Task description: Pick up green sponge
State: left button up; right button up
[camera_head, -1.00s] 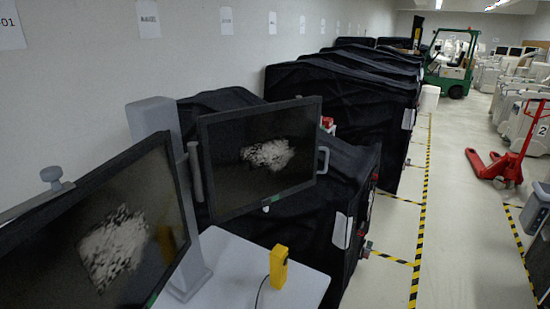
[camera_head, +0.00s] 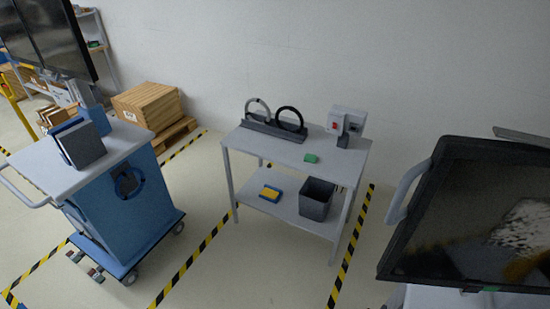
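The green sponge (camera_head: 311,158) is a small green block lying on the top shelf of a light grey two-level table (camera_head: 262,150), near its front edge and right of the middle. It is fully in view with nothing on it. Neither of my grippers shows in the head view.
On the table's top stand a rack with two rings (camera_head: 272,125) and a grey device with a red button (camera_head: 346,124). A dark bin (camera_head: 316,198) and a yellow-blue item (camera_head: 270,193) are below. A blue cart (camera_head: 120,210) stands left, a monitor (camera_head: 470,215) right. Striped floor lies between.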

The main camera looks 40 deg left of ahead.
aim_at(308, 158)
jog(key=u, duration=1.15)
jog(key=k, duration=1.65)
jog(key=u, duration=0.5)
jog(key=i, duration=3.7)
jog(key=u, duration=2.5)
